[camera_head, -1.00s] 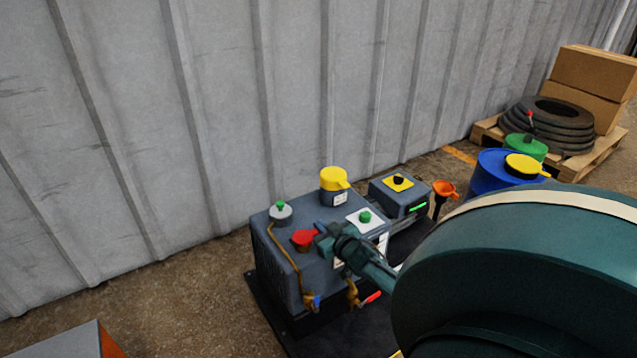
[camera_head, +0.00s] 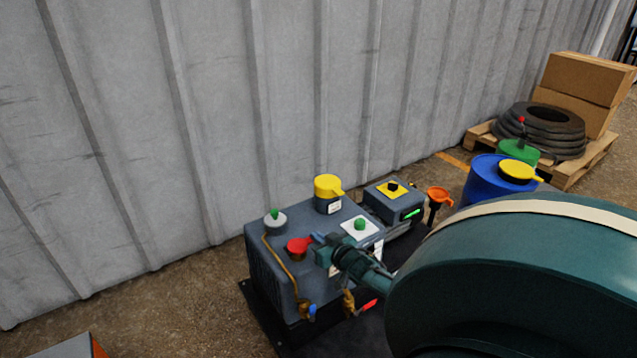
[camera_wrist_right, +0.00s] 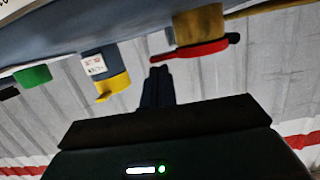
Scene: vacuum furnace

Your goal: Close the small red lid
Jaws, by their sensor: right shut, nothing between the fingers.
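The small red lid (camera_head: 298,245) is on a short brown neck on top of the grey-blue machine (camera_head: 275,265). In the right wrist view, which looks upside down, the red lid (camera_wrist_right: 200,52) lies flat across the end of the brown neck (camera_wrist_right: 198,25). My right gripper (camera_head: 317,239) is just right of the lid's tab, shut and empty. In the right wrist view its dark fingertips (camera_wrist_right: 158,72) are together, close to the tab end of the lid; I cannot tell whether they touch it. My left gripper is not in view.
A yellow cap (camera_head: 328,186), a green knob (camera_head: 360,223) and a grey cap with green top (camera_head: 275,219) stand on the machine. An orange funnel (camera_head: 439,196) and a blue drum (camera_head: 484,180) are to the right. A corrugated wall (camera_head: 200,110) runs behind.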

